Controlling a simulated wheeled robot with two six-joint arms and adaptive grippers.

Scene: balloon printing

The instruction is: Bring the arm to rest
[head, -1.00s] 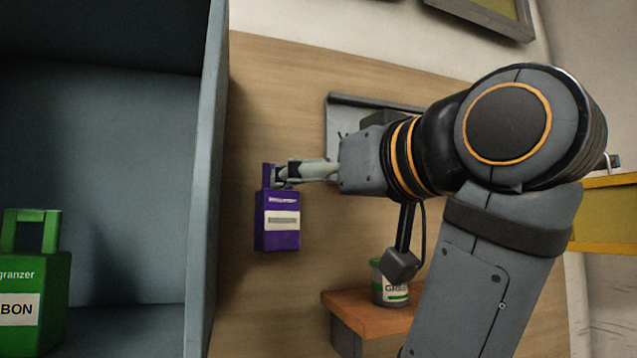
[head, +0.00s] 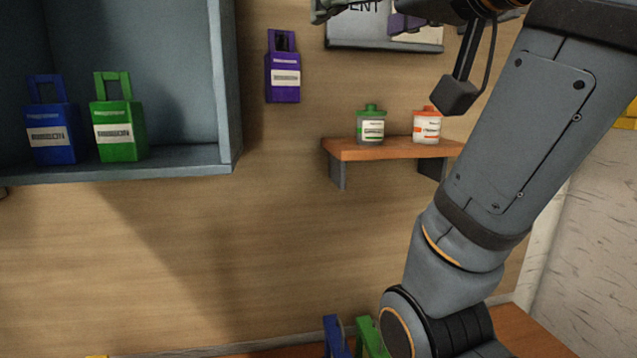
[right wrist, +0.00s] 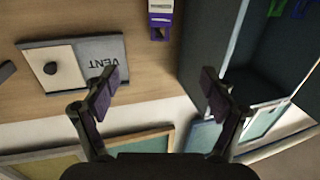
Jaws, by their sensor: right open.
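My right gripper (head: 362,14) is at the top edge of the head view, partly cut off, at the end of my right arm. In the right wrist view my right gripper (right wrist: 160,92) has its two fingers spread wide with nothing between them. A purple cartridge (head: 284,76) hangs on the wooden wall, left of the gripper and apart from it. The purple cartridge also shows at the top of the right wrist view (right wrist: 160,16). My left gripper is not in view.
A blue-grey cabinet (head: 227,90) at the left holds a blue cartridge (head: 50,135) and a green cartridge (head: 119,133). A wooden shelf (head: 385,154) bears a green-lidded jar (head: 371,127) and an orange-lidded jar (head: 427,127). A vent panel (right wrist: 98,52) is on the wall near the gripper.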

